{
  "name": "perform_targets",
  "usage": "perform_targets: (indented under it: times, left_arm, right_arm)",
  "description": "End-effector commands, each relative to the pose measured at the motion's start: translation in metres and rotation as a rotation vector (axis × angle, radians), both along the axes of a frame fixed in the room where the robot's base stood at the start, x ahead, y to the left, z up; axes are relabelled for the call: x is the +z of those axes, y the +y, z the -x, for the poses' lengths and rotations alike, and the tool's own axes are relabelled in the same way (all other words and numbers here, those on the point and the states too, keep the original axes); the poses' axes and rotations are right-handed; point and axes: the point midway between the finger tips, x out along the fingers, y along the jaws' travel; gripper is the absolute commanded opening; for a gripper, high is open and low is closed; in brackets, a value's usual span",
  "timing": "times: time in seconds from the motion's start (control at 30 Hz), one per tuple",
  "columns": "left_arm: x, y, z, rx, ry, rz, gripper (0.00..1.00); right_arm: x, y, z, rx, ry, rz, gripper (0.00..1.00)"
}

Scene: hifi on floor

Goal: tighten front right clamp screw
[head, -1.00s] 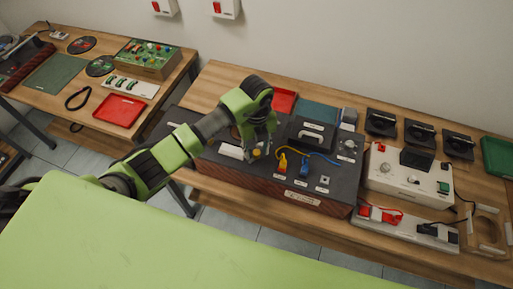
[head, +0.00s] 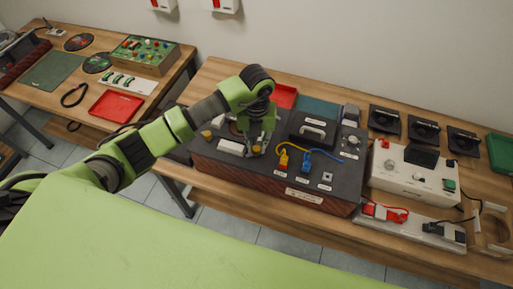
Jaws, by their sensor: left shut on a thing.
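The dark hi-fi box (head: 230,170) with a brick-red front stands on the wooden bench. A small yellow clamp screw (head: 256,150) shows at the front of its top, beside a white block (head: 231,147). My left gripper (head: 258,147) points down over this screw and is shut on it. The fingers hide most of it, so I cannot see how far it is turned. Another yellow screw (head: 206,134) shows to the left, past my forearm. My right gripper is not in view.
Yellow (head: 283,160) and blue (head: 306,160) plugs with cables stand just right of my left gripper. A black handled case (head: 313,130) sits behind them. A white instrument (head: 410,175) stands at the right. A red tray (head: 283,96) lies behind the gripper.

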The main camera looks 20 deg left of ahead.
Motion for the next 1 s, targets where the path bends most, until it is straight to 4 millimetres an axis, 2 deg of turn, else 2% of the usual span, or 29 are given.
perform_targets:
  times: [0.03, 0.47, 1.0]
  left_arm:
    - [-0.004, 0.001, -0.002, -0.046, -0.006, -0.004, 0.00]
    - [-0.005, 0.001, -0.003, -0.454, -0.007, -0.003, 0.00]
    - [-0.005, 0.000, -0.002, -0.967, -0.008, -0.002, 0.00]
  right_arm:
    - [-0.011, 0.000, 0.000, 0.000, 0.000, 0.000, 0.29]
    - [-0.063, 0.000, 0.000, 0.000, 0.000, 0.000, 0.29]
    - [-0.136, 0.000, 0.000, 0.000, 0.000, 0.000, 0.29]
